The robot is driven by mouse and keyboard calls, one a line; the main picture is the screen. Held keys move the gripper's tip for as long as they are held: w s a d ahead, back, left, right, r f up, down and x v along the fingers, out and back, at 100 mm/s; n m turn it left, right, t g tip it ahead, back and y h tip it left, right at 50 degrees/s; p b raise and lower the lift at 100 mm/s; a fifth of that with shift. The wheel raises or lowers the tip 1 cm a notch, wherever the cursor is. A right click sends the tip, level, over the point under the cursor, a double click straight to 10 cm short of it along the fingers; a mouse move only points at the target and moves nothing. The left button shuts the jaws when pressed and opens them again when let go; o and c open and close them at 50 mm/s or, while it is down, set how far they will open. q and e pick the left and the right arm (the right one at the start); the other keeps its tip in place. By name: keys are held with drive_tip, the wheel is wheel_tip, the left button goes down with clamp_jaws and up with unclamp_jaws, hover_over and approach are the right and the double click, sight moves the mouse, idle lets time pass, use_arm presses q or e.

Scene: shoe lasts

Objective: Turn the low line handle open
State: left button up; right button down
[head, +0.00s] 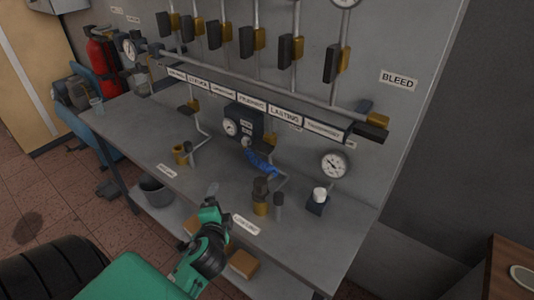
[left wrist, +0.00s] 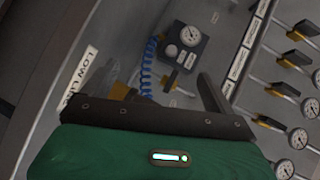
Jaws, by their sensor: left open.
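The low line valve (head: 260,203) is a brass body with a dark top on the bench near its front edge. A dark upright lever (head: 279,206), seemingly its handle, stands close to its right. The low line label (head: 246,224) lies in front of it and also shows in the left wrist view (left wrist: 80,76). My left gripper (head: 212,190) is open and empty, over the bench's front edge, to the left of the valve and apart from it. In the left wrist view, brass (left wrist: 120,91) shows partly behind the gripper (left wrist: 158,88); the lever is not clear there.
A second brass valve (head: 181,153) stands to the left on the bench. A blue coiled hose (head: 261,163) hangs below a gauge box (head: 243,126). A white-capped dark block (head: 317,201) stands right of the low line valve. Several dark-handled valves line the panel.

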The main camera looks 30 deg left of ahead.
use_arm(q)
drive_tip(key=w+a+r+m+t, duration=0.2)
drive_tip(key=w+r+m+t, duration=0.2)
drive_tip(key=r+m, duration=0.15)
drive_tip(key=m+t+h, duration=0.1)
drive_tip(key=m+h, duration=0.9)
drive_tip(key=m, duration=1.3)
approach(259, 150)
drive_tip(key=shift+n, duration=0.25)
drive_tip(key=w, duration=0.3)
drive_tip(key=w+d+p, duration=0.1)
drive_tip(key=w, duration=0.7)
drive_tip(key=shift+d+p, duration=0.15)
drive_tip(key=shift+p, duration=0.15)
drive_tip(key=shift+c, duration=0.4)
drive_tip(key=c, duration=0.9)
